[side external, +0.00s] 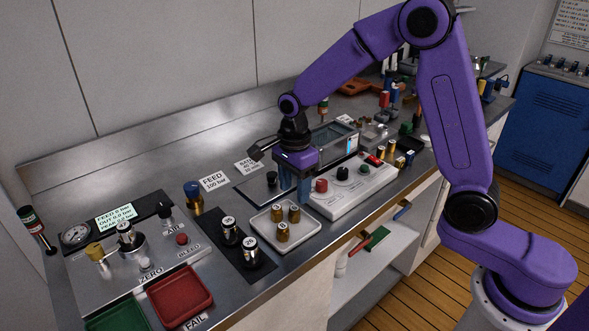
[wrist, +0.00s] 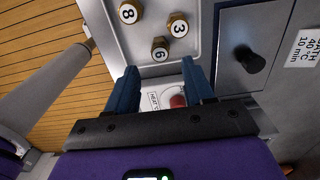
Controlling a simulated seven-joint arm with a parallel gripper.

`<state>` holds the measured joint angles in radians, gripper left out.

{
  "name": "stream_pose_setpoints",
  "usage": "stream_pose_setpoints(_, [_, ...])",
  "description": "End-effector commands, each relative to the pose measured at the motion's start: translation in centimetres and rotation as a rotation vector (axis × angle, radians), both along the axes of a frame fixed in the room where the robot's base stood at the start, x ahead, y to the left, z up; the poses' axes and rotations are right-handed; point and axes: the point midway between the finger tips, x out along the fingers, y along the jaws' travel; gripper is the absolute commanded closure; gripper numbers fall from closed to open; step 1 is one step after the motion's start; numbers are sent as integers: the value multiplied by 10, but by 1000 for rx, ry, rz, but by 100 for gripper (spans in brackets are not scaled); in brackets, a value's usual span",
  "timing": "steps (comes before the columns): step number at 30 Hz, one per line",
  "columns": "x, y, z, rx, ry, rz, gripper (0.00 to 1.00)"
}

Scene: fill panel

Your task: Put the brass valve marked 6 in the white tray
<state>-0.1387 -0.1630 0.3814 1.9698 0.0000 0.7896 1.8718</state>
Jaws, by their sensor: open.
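The brass valve marked 6 (wrist: 160,50) stands upright in the pale white tray (wrist: 140,42), its numbered top facing the wrist camera. In the side view it appears to be the rightmost valve (side external: 294,213) in the tray (side external: 262,225), but its number is too small to read there. Two like valves, marked 8 (wrist: 129,14) and 3 (wrist: 178,26), stand beside it. My gripper (side external: 297,192) is open and empty, above the near end of the control box and just right of the tray. In the wrist view its fingers (wrist: 163,86) are short of valve 6.
A white control box (side external: 350,185) with a red knob (side external: 321,185) lies below my gripper. A dark mat (side external: 235,255) with black-bodied valves is left of the tray. Red (side external: 180,297) and green trays sit at the front left. A black-knobbed panel (wrist: 235,75) borders the tray.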

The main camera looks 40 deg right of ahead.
Motion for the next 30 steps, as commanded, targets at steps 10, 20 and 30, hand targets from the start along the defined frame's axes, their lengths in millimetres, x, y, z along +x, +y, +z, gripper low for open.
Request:
stream_pose_setpoints(10, [0, 0, 46, 0, -2, -1, 48])
stream_pose_setpoints(20, [-4, 1, 51, 0, 0, 43, 48])
stream_pose_setpoints(30, [-58, 8, 61, 2, -7, 620, 48])
